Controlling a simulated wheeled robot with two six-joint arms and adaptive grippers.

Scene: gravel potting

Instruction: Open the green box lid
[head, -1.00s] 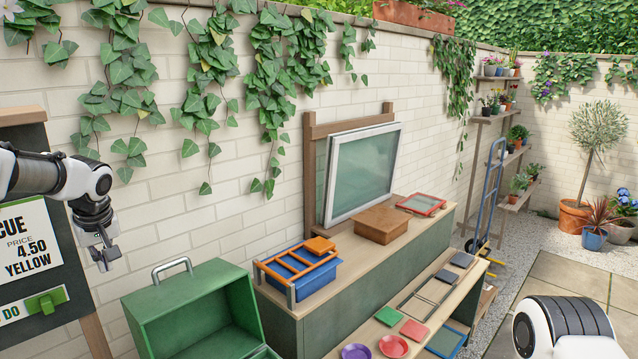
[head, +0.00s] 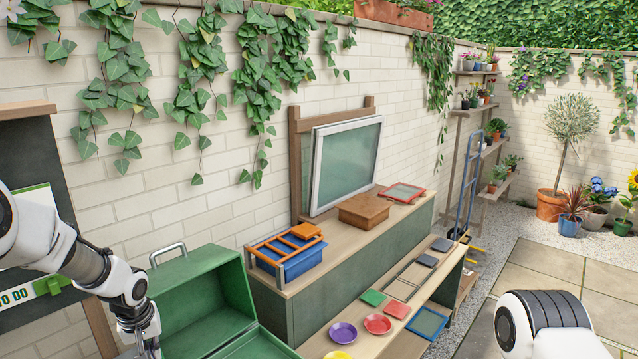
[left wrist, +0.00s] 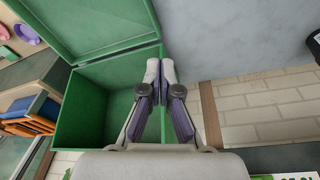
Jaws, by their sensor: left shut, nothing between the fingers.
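The green box (head: 240,283) stands open at the lower left in the head view, its hollow green inside showing and a metal handle (head: 167,254) on its upper edge. A green panel (head: 262,345) adjoins its lower edge, cut off by the frame. The left wrist view shows the open box (left wrist: 90,105) and the adjoining rimmed panel (left wrist: 90,28); I cannot tell for certain which part is the lid. My left gripper (head: 146,350) is at the box's left side, shut and empty. Its fingertips (left wrist: 160,70) overlap the box edge in the left wrist view; contact is unclear. My right gripper is out of view.
A wooden bench (head: 310,276) right of the box carries a blue crate (head: 298,264), a brown box (head: 364,211) and a framed pane (head: 345,165). Plates (head: 342,333) and small tiles lie on the lower shelf. The brick wall is close behind. Paving at right is open.

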